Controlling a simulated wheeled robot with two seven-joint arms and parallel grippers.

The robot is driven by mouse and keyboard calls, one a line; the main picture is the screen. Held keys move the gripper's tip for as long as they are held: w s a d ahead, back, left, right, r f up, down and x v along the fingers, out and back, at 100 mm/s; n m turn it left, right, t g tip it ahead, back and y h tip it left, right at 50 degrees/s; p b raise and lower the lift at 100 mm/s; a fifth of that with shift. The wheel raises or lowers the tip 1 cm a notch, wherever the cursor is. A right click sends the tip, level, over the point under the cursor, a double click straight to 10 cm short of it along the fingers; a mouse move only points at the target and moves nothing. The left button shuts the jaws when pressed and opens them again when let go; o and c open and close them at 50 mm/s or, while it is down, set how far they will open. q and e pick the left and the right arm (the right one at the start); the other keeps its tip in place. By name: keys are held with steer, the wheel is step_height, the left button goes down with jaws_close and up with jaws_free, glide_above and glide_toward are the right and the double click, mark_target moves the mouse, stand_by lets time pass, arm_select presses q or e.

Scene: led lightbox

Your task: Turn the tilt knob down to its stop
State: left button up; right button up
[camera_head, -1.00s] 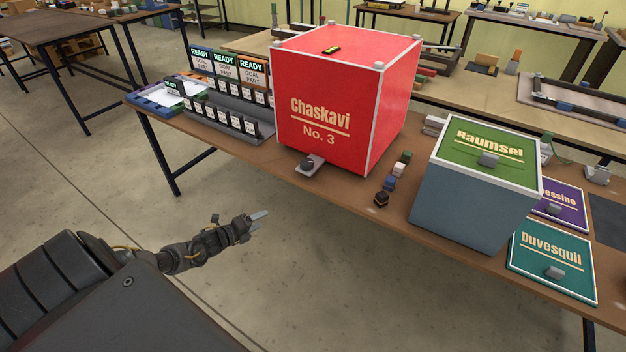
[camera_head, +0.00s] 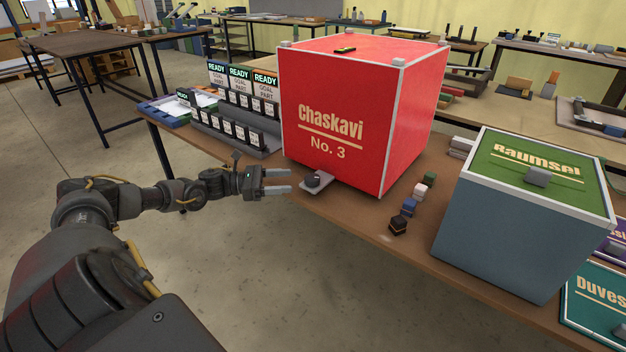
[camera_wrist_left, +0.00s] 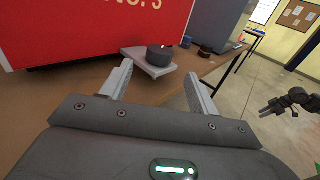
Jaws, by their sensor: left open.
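The tilt knob (camera_head: 313,179) is a small dark round knob on a light grey plate (camera_head: 318,186) at the lower front of the red box (camera_head: 345,150) marked "Chaskavi No. 3". My left gripper (camera_head: 290,180) is open and empty, just left of the knob and pointing at it. In the left wrist view the knob (camera_wrist_left: 159,55) stands ahead of and between the two open fingers (camera_wrist_left: 158,85), with a gap to both. The red box (camera_wrist_left: 90,30) fills the upper left there. In the left wrist view, another gripper, my right one (camera_wrist_left: 275,108), shows at the right edge, away from the table.
Small blocks (camera_head: 409,206) lie on the table right of the knob. A blue-grey box with a green "Raumsel" lid (camera_head: 500,230) stands further right. A rack of "READY" cards (camera_head: 235,125) stands left of the red box. The table's front edge is close below the knob.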

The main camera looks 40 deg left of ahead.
mark_target(311, 177)
arm_select(q)
steer(key=x, duration=0.8)
steer(key=shift+p, duration=0.3)
steer(key=shift+w+d+f, duration=0.1)
steer(key=shift+w+d, duration=0.05)
steer(key=shift+w, duration=0.05)
arm_select(e)
step_height(311, 177, down, 2)
steer(key=shift+s, duration=0.1)
arm_select(q)
steer(key=c, duration=0.9)
steer(key=shift+c, duration=0.3)
arm_select(e)
steer(key=shift+w+a+r, duration=0.1)
steer(key=shift+w+r, duration=0.1)
steer(key=shift+r, duration=0.1)
